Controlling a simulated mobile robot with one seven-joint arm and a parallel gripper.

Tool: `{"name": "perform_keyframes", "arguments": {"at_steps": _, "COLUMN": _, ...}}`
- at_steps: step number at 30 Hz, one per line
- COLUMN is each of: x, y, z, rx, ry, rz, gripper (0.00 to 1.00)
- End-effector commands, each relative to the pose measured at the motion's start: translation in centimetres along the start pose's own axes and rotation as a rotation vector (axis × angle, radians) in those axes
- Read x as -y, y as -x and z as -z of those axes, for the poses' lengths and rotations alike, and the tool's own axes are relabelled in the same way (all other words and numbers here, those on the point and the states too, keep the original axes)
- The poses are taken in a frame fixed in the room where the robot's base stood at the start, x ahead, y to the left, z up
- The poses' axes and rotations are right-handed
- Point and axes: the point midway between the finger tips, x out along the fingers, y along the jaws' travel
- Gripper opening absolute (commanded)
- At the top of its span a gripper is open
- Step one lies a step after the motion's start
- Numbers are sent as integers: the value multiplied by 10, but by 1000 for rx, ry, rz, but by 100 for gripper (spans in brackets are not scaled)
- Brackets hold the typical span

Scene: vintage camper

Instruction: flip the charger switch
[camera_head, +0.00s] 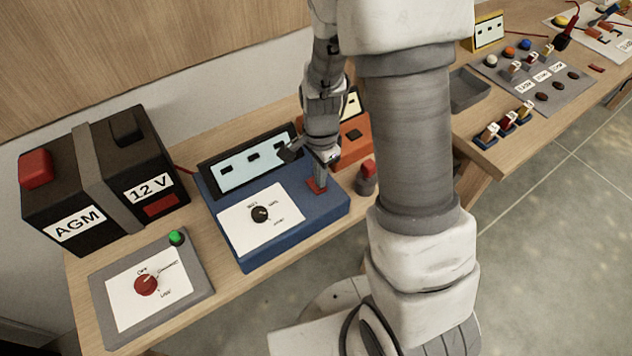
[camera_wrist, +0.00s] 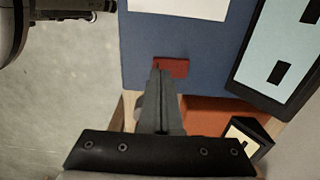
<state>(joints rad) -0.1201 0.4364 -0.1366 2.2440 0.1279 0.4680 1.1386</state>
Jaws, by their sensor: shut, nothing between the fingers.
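The charger is a blue box (camera_head: 290,236) on the wooden bench, with a tilted light-blue display (camera_head: 250,163) and a white panel with a black knob (camera_head: 260,214). A small red switch (camera_head: 317,187) sits on its top, near the right side. My gripper (camera_head: 324,167) is shut, with nothing in it, and points down at the red switch. In the wrist view the closed fingertips (camera_wrist: 161,72) overlap the near edge of the red switch (camera_wrist: 175,67). I cannot tell whether they touch it. Part of the switch is hidden behind the fingers.
A black AGM battery (camera_head: 100,170) and a grey panel with a red knob (camera_head: 146,284) stand left of the charger. An orange device (camera_head: 352,143) is just behind my gripper. A grey switch panel (camera_head: 535,85) lies farther right. My arm hides part of the bench.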

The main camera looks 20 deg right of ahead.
Motion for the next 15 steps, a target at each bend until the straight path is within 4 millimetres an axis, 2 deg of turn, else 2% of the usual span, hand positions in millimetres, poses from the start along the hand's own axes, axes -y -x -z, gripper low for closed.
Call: {"name": "perform_keyframes", "arguments": {"at_steps": 15, "x": 0, "y": -9, "z": 0, "rx": 0, "ry": 0, "rz": 0, "gripper": 0}}
